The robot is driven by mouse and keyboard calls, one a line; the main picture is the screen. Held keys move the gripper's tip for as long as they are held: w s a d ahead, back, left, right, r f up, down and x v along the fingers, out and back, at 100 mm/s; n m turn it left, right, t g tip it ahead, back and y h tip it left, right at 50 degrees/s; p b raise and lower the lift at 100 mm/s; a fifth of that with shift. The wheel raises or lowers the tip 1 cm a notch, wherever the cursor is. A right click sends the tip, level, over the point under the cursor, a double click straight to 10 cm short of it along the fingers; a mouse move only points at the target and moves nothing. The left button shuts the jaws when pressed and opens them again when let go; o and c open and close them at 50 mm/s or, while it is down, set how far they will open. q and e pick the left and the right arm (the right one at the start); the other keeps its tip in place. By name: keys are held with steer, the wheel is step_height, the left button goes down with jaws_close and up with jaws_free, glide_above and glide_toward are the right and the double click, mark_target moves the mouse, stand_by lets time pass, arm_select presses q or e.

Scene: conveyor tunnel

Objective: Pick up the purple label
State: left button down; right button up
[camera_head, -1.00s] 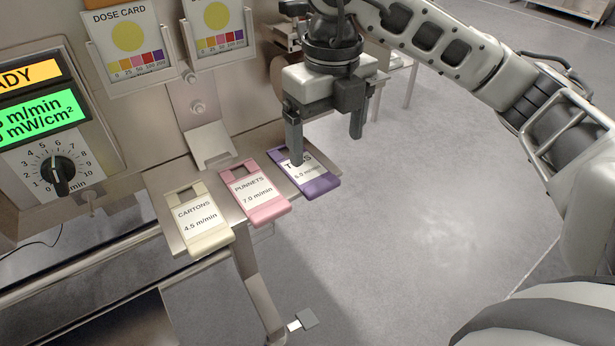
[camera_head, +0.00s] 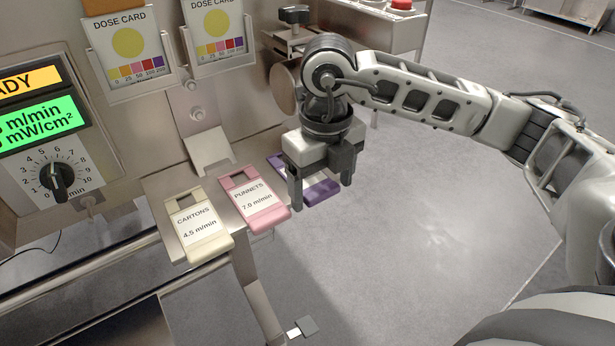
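The purple label (camera_head: 321,191) lies at the right end of a small metal shelf, mostly hidden behind my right gripper. Its purple front edge and a corner at the upper left show. My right gripper (camera_head: 321,194) is low over it, pointing down, with its two fingers wide apart, one toward each side of the label. Whether the fingers touch it cannot be told. My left gripper is not in view.
A pink PUNNETS label (camera_head: 256,201) lies just left of the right gripper, close to its left finger. A cream CARTONS label (camera_head: 198,226) lies farther left on the shelf (camera_head: 158,196). A panel with a dial (camera_head: 57,180) stands at left. Open floor lies to the right.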

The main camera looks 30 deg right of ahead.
steer(key=c, duration=0.7)
steer(key=shift+c, duration=0.2)
steer(key=shift+r, duration=0.45)
step_height(320, 180, up, 2)
steer(key=shift+r, duration=0.15)
steer(key=s+a+r+p, duration=0.1)
steer(key=s+a+r, duration=0.7)
steer(key=a+r, duration=0.2)
steer(key=shift+a, duration=0.75)
steer(key=shift+f, duration=0.1)
